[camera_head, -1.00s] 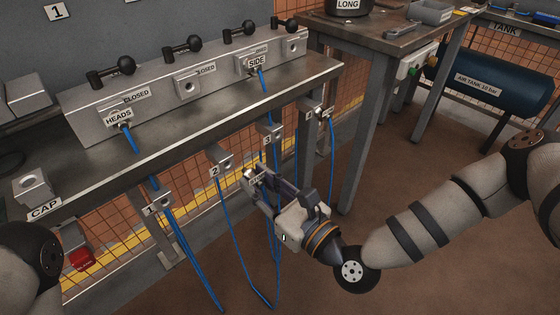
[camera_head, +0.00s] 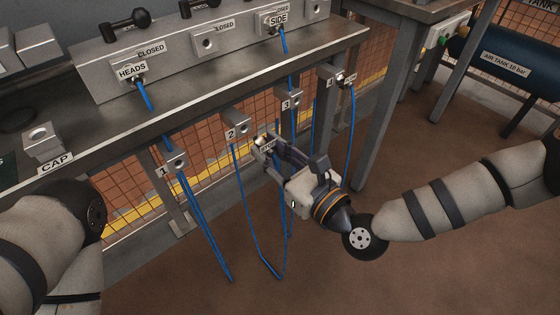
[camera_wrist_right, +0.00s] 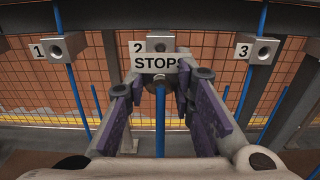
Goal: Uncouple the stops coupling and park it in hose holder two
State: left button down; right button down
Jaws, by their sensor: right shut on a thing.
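The stops coupling (camera_wrist_right: 160,84), with a white STOPS label (camera_wrist_right: 160,63), is between the purple-lined fingers of my right gripper (camera_wrist_right: 158,98). In the head view my right gripper (camera_head: 278,153) is shut on it, below the bench edge, just right of and below hose holder two (camera_head: 238,125). In the right wrist view holder two (camera_wrist_right: 160,42) is a grey block behind the label, which hides its lower part. I see a gap between coupling and holder in the head view. A blue hose (camera_wrist_right: 160,125) hangs from the coupling. My left gripper is out of view.
Holder one (camera_head: 174,161) and holder three (camera_head: 291,102) flank holder two; blue hoses hang nearby. The bench (camera_head: 215,85) carries the valve manifold above. A mesh fence (camera_head: 120,195) stands behind. The floor below my right gripper is open.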

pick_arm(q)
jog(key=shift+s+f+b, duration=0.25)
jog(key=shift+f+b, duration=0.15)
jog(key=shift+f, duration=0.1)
pick_arm(e)
jog(key=shift+x, duration=1.2)
pick_arm(q)
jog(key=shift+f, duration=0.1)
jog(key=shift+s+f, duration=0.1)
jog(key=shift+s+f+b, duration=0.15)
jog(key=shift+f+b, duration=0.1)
jog(key=shift+b, duration=0.3)
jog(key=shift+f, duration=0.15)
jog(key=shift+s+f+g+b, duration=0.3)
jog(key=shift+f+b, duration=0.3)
jog(key=shift+b, duration=0.3)
pick_arm(e)
jog(key=shift+x, duration=1.25)
